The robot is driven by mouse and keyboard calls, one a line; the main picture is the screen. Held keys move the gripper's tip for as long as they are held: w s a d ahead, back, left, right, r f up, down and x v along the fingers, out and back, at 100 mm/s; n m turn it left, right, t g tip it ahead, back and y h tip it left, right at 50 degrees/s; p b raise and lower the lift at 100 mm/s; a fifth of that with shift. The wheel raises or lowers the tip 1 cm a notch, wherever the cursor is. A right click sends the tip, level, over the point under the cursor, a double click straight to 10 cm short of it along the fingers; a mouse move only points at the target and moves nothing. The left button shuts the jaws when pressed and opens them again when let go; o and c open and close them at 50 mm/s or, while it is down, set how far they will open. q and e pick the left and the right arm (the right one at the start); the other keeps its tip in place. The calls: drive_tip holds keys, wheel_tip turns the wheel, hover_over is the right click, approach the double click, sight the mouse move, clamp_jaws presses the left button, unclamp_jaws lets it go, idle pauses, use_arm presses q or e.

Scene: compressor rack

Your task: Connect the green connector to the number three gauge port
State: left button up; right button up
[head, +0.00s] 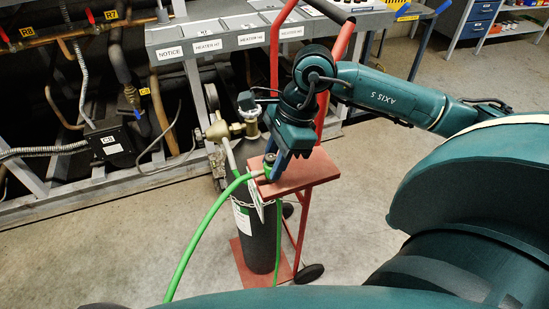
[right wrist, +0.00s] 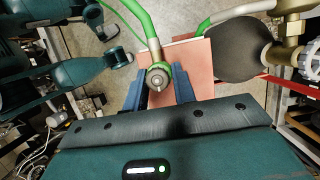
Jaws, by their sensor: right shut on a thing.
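The green connector (head: 268,161) is a short green fitting with a metal ring, on the end of a green hose (head: 207,226). My right gripper (head: 273,170) is shut on it, just at the red shelf of the cart. In the right wrist view the connector (right wrist: 158,77) sits between the two blue fingers (right wrist: 158,88), its round metal end facing the camera. Whether it touches the shelf is unclear. I cannot make out a gauge port numbered three in either view.
The red cart carries a dark cylinder (head: 262,232) with a brass valve (head: 236,127) close to the left of my gripper. Its red shelf (head: 306,174) lies under the gripper. A grey rack shelf (head: 225,46) with labels stands behind. The floor (head: 110,245) at left is clear.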

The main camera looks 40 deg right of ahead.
drive_tip(key=shift+r, duration=0.15)
drive_tip(key=shift+r+p, duration=1)
drive_tip(key=shift+r, duration=0.5)
drive_tip(key=shift+r+p, duration=1.55)
drive_tip(key=shift+r, duration=1)
drive_tip(key=shift+a+f, duration=0.1)
